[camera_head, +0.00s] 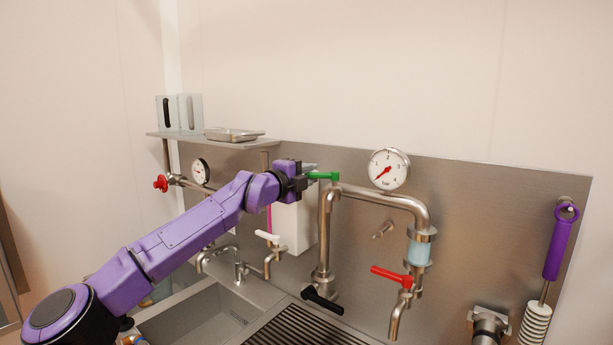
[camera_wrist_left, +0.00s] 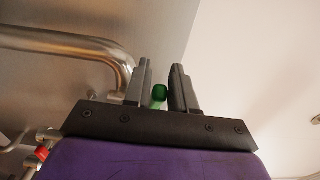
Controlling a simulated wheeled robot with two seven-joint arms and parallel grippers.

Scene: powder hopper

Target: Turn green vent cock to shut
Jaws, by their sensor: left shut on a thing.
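The green vent cock (camera_head: 326,176) is a small green lever at the top of the bent steel pipe on the back panel. In the head view it lies roughly level, pointing left from the pipe toward my gripper. My left gripper (camera_head: 309,175) reaches it from the left and is shut on the lever. In the left wrist view the green lever end (camera_wrist_left: 159,93) sits between the two dark fingers (camera_wrist_left: 157,70). The fingers partly hide the lever. My right gripper is in neither view.
The steel pipe (camera_head: 380,196) bends right and down beside a pressure gauge (camera_head: 389,170). Below are a red lever (camera_head: 390,274), a black lever (camera_head: 322,300) and a white-handled tap (camera_head: 267,237). A shelf (camera_head: 172,137) is behind my arm; a purple-handled brush (camera_head: 559,245) hangs at right.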

